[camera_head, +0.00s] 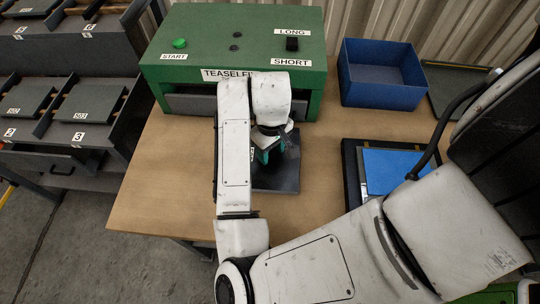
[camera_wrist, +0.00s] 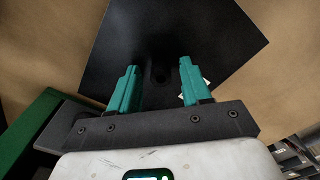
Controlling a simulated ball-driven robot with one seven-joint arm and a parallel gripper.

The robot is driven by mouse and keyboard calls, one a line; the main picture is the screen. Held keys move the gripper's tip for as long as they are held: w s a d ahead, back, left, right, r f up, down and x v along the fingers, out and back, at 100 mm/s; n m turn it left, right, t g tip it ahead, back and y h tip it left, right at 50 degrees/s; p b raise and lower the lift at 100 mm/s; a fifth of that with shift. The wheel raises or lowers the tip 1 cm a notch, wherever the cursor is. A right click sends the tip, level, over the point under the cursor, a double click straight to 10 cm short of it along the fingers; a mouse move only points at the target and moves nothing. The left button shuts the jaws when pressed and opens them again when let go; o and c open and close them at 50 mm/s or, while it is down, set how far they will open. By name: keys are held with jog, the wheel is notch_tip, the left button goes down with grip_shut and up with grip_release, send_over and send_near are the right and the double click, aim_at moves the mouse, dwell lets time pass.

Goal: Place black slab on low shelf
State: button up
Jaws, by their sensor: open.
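A black slab (camera_head: 277,178) lies on the wooden table in front of the green machine, partly hidden by my arm. In the wrist view the slab (camera_wrist: 205,25) fills the upper middle, turned at an angle, with a small dark knob-like feature (camera_wrist: 160,74) near its centre. My gripper (camera_head: 265,150) is over the slab. Its teal fingers (camera_wrist: 159,66) are open, on either side of the dark feature; I cannot tell whether they touch the slab. A dark rack at the left has a lower shelf tier (camera_head: 62,145) and an upper tier (camera_head: 65,57), both holding dark plates.
The green machine (camera_head: 235,30) with buttons stands at the table's back. A blue open bin (camera_head: 380,93) is at the back right. A blue panel in a dark frame (camera_head: 395,170) lies right of the slab. The table's left front (camera_head: 165,190) is clear.

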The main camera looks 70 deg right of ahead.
jog(key=shift+c, duration=0.5)
grip_shut()
jog(key=shift+r+p, duration=0.25)
jog(key=shift+p, duration=0.05)
jog(key=shift+r+p, duration=0.5)
jog(key=shift+p, duration=0.05)
